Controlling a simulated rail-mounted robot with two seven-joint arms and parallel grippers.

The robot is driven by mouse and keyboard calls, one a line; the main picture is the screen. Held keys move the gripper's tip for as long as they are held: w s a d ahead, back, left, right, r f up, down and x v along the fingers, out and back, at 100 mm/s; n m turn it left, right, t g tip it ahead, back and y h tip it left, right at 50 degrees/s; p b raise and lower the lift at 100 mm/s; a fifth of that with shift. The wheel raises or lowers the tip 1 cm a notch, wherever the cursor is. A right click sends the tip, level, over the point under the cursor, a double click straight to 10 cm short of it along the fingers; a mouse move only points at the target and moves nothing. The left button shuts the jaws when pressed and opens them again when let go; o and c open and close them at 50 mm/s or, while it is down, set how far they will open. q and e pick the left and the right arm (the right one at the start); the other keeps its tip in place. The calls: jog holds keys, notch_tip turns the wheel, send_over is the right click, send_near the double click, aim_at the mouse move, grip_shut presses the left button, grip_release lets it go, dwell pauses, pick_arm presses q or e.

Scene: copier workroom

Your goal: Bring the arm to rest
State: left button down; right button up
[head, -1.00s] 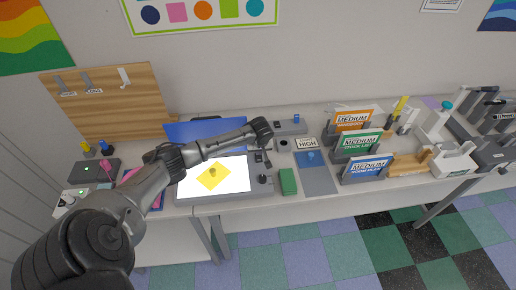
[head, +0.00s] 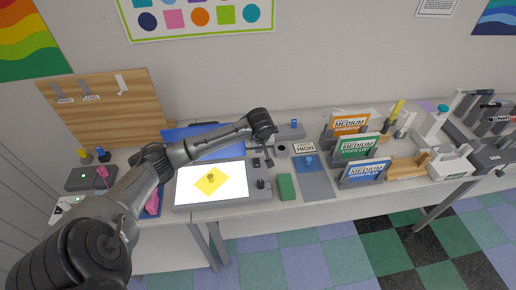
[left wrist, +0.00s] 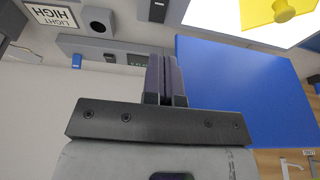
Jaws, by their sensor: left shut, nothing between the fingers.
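My left arm reaches in from the left in the head view. My left gripper (head: 268,162) points down above the right back corner of the lit copier panel (head: 236,184). In the left wrist view its two dark fingers (left wrist: 165,80) are together with nothing between them. A yellow sheet (head: 218,187) with a small knob lies on the lit glass, apart from the gripper. The blue lid (head: 182,135) stands behind the panel, partly hidden by my forearm; it fills the right of the left wrist view (left wrist: 240,95). My right gripper is not in view.
A green block (head: 287,187), a LIGHT HIGH sign (head: 303,149) and a blue-grey mat (head: 315,180) are right of the panel. Card holders (head: 358,148) stand farther right. A wooden board (head: 105,110) leans at the left wall, with small boxes (head: 90,178) below.

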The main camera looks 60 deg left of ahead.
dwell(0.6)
pick_arm(q)
jog(key=w+d+r+m+t+y, duration=0.35)
jog(key=r+m, duration=0.35)
jog(key=m, duration=0.6)
jog(key=s+d+r+m+t+h+p, duration=0.1)
jog(key=d+m+t, duration=0.1)
jog(key=d, duration=0.4)
jog(key=s+d+r+m+t+h, duration=0.1)
jog(key=s+d+m+t, duration=0.15)
jog(key=d, duration=0.45)
jog(key=s+d+f+g+h+p, duration=0.1)
jog(key=s+d+f, duration=0.3)
jog(key=s, duration=0.4)
jog(key=s+d+f+n+g+h+p, duration=0.1)
jog(key=s+d+f+g+h+p, duration=0.1)
jog(key=s+d, duration=0.4)
jog(key=s+d+f+n+g+h+p, duration=0.1)
jog(key=s+d+f, duration=0.5)
jog(key=s, duration=0.6)
jog(key=shift+s+f+g+h, duration=0.15)
jog(key=shift+f+g+h, duration=0.4)
jog(key=shift+g, duration=0.35)
